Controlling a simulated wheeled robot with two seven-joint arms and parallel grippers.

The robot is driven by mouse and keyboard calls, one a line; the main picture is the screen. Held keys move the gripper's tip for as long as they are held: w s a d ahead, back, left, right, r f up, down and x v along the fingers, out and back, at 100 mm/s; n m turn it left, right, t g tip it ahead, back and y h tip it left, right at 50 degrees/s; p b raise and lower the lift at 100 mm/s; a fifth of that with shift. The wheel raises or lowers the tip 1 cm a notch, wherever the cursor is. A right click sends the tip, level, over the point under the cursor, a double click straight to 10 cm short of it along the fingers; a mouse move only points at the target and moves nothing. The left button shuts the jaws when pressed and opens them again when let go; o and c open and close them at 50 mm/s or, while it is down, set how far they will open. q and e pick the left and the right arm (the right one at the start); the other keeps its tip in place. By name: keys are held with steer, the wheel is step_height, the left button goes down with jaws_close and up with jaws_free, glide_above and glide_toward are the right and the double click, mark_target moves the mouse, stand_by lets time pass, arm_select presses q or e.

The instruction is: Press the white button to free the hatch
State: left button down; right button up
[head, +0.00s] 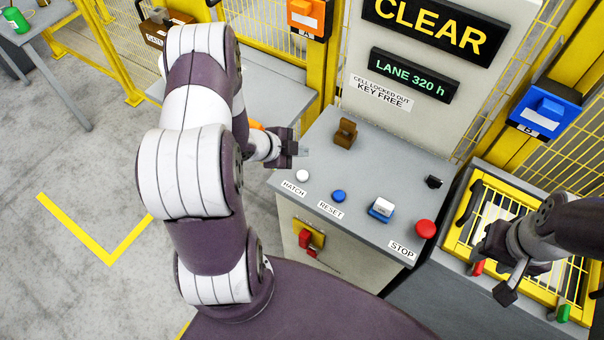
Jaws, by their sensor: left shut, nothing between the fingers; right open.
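The white button (302,176) sits on the grey console top, at its left end, above a label reading HATCH. My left gripper (304,151) is shut and empty. In the picture it is just above the white button, apart from it; the exact height over the console is hard to tell. A yellow barred hatch (468,234) with a black handle lies at the right of the console. My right gripper (495,272) is open in front of this hatch, and its arm hides part of the bars.
The console (318,142) also holds a blue RESET button (338,196), a blue-and-white switch (381,209), a red STOP button (425,228) and a brown block (345,133). A sign panel reading CLEAR (420,22) stands behind. Yellow mesh fencing surrounds the area.

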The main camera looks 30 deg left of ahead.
mark_target(300, 176)
arm_select(q)
step_height(300, 176, down, 8)
steer(key=b, duration=0.6)
steer(key=shift+d+r, duration=0.1)
stand_by(1.5)
steer(key=shift+f+b, duration=0.4)
steer(key=shift+b, duration=0.05)
steer(key=shift+f+b, duration=0.4)
steer(key=shift+f, duration=0.1)
stand_by(0.6)
steer(key=shift+r, duration=0.15)
steer(key=shift+r+p, duration=0.8)
steer(key=shift+p, duration=0.1)
step_height(300, 176, up, 5)
steer(key=p, duration=0.4)
steer(key=shift+r+p, duration=0.1)
steer(key=shift+p, duration=0.2)
